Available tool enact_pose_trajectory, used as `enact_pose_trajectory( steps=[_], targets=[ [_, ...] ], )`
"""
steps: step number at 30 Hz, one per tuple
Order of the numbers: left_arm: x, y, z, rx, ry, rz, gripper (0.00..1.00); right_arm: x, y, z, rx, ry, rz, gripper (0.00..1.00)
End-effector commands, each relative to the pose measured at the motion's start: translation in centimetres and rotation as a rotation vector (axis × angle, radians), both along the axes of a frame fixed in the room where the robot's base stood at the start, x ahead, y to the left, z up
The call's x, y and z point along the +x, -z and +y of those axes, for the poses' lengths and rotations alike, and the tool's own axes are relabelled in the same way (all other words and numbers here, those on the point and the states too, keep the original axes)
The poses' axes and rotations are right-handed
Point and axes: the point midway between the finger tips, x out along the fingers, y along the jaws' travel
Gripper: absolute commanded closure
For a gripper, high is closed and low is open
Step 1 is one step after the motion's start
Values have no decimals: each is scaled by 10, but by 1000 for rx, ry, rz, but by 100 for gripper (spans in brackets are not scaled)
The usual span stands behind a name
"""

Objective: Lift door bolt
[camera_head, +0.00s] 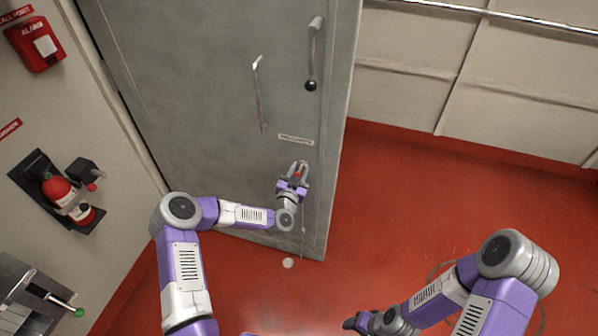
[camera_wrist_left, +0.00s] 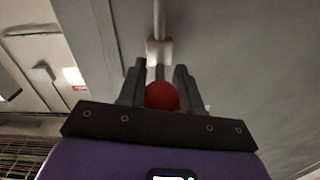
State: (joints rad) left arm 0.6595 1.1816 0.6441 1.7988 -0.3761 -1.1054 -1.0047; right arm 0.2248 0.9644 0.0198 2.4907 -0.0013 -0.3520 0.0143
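The door bolt is a thin vertical rod (camera_head: 304,218) low on the grey door (camera_head: 215,110), near its right edge, with a red ball knob (camera_wrist_left: 162,96). In the left wrist view the knob sits between the dark fingers, with no clear gap on either side. My left gripper (camera_head: 299,172) is at the bolt and looks shut on the knob. The bolt's rod and a pale bracket (camera_wrist_left: 159,52) show beyond the fingers. My right gripper (camera_head: 358,322) is at the bottom edge of the head view, away from the door; its finger opening is unclear.
Above the bolt are a lever with a black ball (camera_head: 312,60) and a long handle (camera_head: 259,95). A fire extinguisher (camera_head: 62,193) and red alarm box (camera_head: 36,45) are on the left wall. The red floor (camera_head: 430,215) is clear at right.

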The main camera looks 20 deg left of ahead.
Motion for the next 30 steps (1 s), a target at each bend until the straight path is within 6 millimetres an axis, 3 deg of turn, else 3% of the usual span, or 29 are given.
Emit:
enact_pose_trajectory(
  steps=[1,4,11,21,29,30],
  targets=[
    [0,0,0,0,0,0,88,0,0,0,0,0,0,43],
    [0,0,0,0,0,0,100,0,0,0,0,0,0,43],
    [0,-2,0,0,1,0,100,0,-2,0,0,0,0,43],
    [1,-52,0,2,0,-13,100,0,-28,0,0,0,0,43],
    [2,-52,0,0,-3,-18,100,0,-26,0,0,0,0,43],
    [2,-52,0,0,-3,-18,65,0,-26,0,0,0,0,43]
  ],
)
